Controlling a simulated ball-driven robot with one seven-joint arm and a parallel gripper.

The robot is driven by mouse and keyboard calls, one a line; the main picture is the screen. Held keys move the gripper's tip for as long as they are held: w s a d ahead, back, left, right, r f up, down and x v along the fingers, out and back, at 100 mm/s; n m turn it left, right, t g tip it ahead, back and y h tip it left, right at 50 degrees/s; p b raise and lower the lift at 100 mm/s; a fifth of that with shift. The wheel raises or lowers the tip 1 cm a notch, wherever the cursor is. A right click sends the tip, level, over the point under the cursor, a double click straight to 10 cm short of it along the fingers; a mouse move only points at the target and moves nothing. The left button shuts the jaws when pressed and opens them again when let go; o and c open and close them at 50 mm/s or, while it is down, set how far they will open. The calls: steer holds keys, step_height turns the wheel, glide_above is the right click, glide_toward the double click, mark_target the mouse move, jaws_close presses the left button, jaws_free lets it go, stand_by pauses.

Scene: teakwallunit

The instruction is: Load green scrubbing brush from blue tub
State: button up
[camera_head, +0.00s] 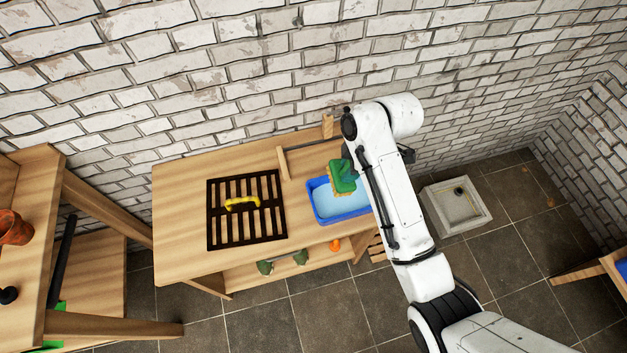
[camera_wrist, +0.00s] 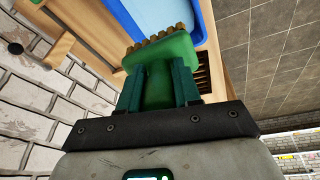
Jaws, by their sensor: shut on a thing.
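The green scrubbing brush (camera_head: 342,179) is above the left part of the blue tub (camera_head: 341,218), which stands at the right end of the wooden bench. In the wrist view the green brush (camera_wrist: 166,58) has tan bristles along its far edge. My gripper (camera_wrist: 160,85) is shut on the brush, with a dark green finger on each side of it. The tub (camera_wrist: 166,18) shows beyond the brush in the wrist view. My arm hides the tub's right side in the head view. I cannot tell exactly how high the brush is above the tub.
A dark slatted rack (camera_head: 213,225) with a yellow-handled item (camera_head: 242,203) lies left of the tub on the bench (camera_head: 170,240). Small green and orange things sit on the lower shelf (camera_head: 240,278). A brick wall (camera_head: 250,70) stands close behind. A grey basin (camera_head: 457,205) is on the floor at right.

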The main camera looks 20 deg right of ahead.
step_height(320, 180, down, 10)
steer(key=d+b, duration=0.2)
steer(key=b, duration=0.5)
steer(key=shift+s+d+f+b, duration=0.15)
steer(key=shift+f+b, duration=0.05)
steer(key=shift+b, duration=0.1)
stand_by(0.3)
stand_by(1.2)
step_height(320, 180, up, 8)
steer(key=p, duration=0.7)
steer(key=shift+f, duration=0.2)
